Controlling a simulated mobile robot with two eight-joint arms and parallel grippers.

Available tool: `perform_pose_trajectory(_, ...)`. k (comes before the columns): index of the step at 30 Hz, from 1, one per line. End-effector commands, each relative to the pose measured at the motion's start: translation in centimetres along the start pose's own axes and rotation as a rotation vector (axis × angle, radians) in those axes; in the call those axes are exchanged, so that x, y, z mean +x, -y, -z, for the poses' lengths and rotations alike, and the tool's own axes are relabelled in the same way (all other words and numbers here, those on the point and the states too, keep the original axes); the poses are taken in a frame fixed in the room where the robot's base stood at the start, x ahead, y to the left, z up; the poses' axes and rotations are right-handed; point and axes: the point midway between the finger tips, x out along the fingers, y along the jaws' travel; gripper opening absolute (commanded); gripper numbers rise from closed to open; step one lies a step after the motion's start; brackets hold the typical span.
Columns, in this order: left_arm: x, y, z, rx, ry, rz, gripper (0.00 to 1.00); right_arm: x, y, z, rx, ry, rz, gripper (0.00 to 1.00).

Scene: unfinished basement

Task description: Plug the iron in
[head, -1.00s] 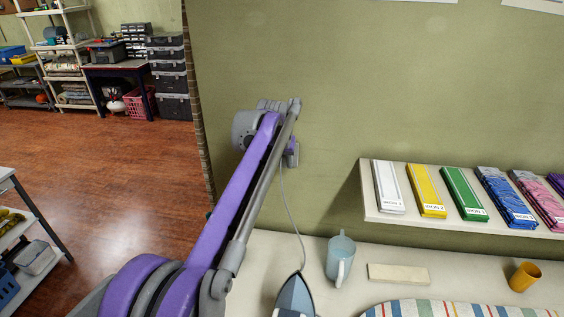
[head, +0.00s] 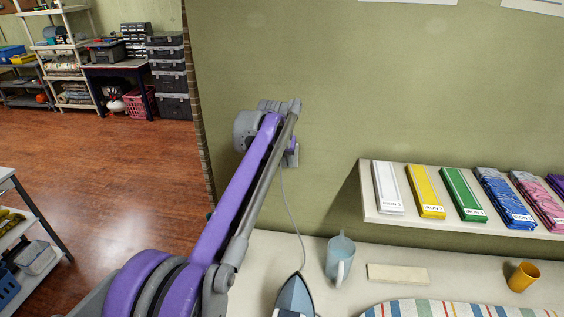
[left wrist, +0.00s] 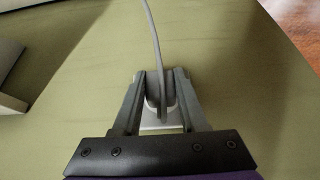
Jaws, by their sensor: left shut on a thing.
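The iron (head: 294,297), blue-grey with a pointed tip, is on the white table at the bottom of the head view, cut off by the frame edge. Its thin grey cord (head: 299,228) rises to my left gripper (head: 292,146) at the green wall. In the left wrist view my left gripper (left wrist: 160,85) is shut on the grey plug (left wrist: 154,92), with the cord (left wrist: 152,30) leading away from it. A pale plate (left wrist: 160,121), apparently the wall outlet, shows behind the plug. The plug's prongs are hidden, so I cannot tell whether they are inserted. My right gripper is not in view.
A wall shelf (head: 372,206) with several coloured packets is at right. The floor at left is open.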

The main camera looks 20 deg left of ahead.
Motion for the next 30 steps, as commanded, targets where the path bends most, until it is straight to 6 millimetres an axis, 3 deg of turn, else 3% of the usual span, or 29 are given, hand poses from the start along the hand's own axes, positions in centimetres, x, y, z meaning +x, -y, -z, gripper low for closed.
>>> perform_pose_trajectory(8,0.2,0.0,0.6,0.000,-0.001,0.000,0.00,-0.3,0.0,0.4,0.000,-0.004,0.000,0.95)
perform_pose_trajectory(9,0.2,0.0,0.5,0.000,0.000,0.000,0.47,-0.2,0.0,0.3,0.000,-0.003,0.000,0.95)
perform_pose_trajectory(14,0.3,0.0,0.5,0.000,0.000,0.000,0.76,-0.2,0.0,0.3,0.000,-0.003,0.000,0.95)
perform_pose_trajectory(24,0.0,0.0,0.5,0.000,0.000,0.000,0.77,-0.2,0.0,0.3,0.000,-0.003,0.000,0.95)
perform_pose_trajectory(30,-2.8,0.0,0.5,0.000,0.000,0.000,0.77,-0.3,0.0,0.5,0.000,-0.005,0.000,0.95)
